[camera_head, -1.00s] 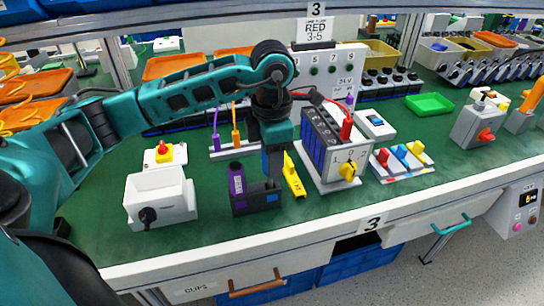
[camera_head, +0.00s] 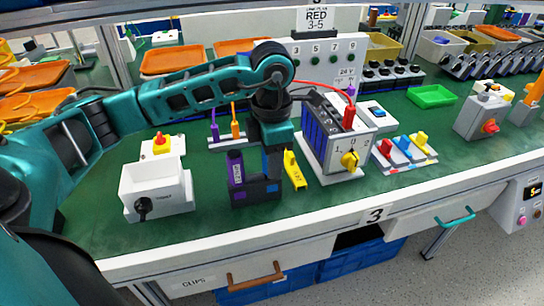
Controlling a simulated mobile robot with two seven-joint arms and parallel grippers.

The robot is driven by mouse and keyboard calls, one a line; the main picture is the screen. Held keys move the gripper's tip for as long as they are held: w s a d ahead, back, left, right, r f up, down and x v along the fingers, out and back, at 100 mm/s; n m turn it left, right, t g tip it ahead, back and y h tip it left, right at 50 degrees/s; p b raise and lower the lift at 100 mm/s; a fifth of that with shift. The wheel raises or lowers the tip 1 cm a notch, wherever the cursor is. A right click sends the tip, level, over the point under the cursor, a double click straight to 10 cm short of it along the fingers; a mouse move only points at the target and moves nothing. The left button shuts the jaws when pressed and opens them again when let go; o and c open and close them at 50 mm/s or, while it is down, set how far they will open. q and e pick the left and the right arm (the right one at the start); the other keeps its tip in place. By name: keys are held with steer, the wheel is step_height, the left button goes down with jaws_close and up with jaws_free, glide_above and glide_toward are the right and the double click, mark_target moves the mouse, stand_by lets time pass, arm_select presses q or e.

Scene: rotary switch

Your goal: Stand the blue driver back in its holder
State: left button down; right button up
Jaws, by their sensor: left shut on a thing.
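The dark driver holder (camera_head: 256,190) stands on the green bench, with a purple and a blue square on its front. A purple driver (camera_head: 236,170) stands upright in its left side. My left gripper (camera_head: 275,146) points down over the right side of the holder, shut on the blue driver (camera_head: 270,163). The driver is upright and mostly hidden by the gripper. Its lower end is over or in the right side of the holder; I cannot tell how deep. My right gripper is not in view.
A yellow tool (camera_head: 294,169) lies just right of the holder. The white rotary switch box (camera_head: 332,140) with a yellow knob stands further right. A white box with a black knob (camera_head: 157,188) stands left. Bare green bench lies in front.

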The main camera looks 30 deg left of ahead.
arm_select(q)
steer(key=shift+f+b, duration=0.4)
steer(key=shift+f, duration=0.15)
steer(key=c, duration=0.7)
jaws_free()
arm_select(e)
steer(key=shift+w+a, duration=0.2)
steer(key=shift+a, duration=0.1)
arm_select(q)
step_height(320, 180, up, 13)
steer(key=shift+p, duration=1.05)
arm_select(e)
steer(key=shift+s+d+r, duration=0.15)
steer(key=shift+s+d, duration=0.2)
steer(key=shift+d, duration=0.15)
arm_select(q)
steer(key=shift+s, duration=0.1)
